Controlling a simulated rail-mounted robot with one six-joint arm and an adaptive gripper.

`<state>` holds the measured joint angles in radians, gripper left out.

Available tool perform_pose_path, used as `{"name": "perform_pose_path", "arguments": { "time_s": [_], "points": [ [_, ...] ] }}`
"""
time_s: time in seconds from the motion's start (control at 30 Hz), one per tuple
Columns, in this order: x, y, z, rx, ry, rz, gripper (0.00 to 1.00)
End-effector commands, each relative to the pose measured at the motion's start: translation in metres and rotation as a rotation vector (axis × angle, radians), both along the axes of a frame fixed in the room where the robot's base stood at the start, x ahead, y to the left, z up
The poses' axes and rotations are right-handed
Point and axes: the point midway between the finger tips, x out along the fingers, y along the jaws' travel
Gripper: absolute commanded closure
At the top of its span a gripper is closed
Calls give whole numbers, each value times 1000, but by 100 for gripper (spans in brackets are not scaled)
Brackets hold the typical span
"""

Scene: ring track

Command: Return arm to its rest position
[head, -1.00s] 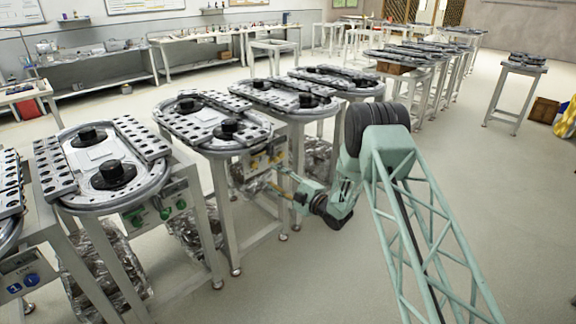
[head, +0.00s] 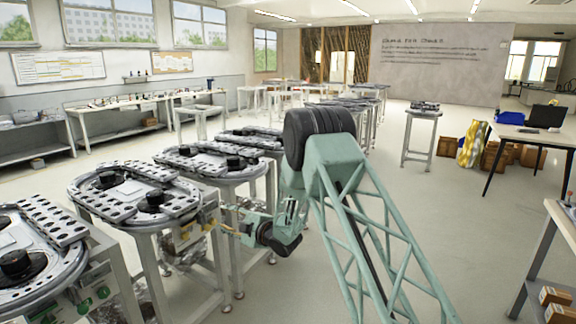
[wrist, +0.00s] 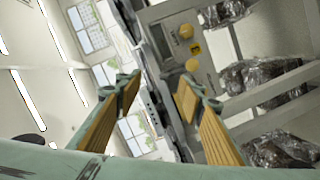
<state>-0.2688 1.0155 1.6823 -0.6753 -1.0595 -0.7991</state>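My arm is green with a lattice link and a black ribbed joint, and it reaches down and left in the head view. My gripper (head: 222,228) has yellow finger pads. It is in front of a ring-track station (head: 130,190), close to the yellow-marked control panel (head: 186,234) on the station's side. In the wrist view, the fingers of my gripper (wrist: 158,88) stand apart with nothing between them.
Several ring-track stations stand in a row at left, another station (head: 18,255) nearest. Crumpled, wrapped bundles (wrist: 250,80) lie under the station.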

Motion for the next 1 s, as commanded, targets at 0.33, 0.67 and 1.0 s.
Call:
{"name": "perform_pose_path", "arguments": {
  "time_s": [0.33,0.67,1.0],
  "points": [
    [10,-47,58,-26,77,-112,64],
    [7,-94,109,-39,155,-221,64],
    [-8,-146,156,-44,238,-335,64]
  ]
}}
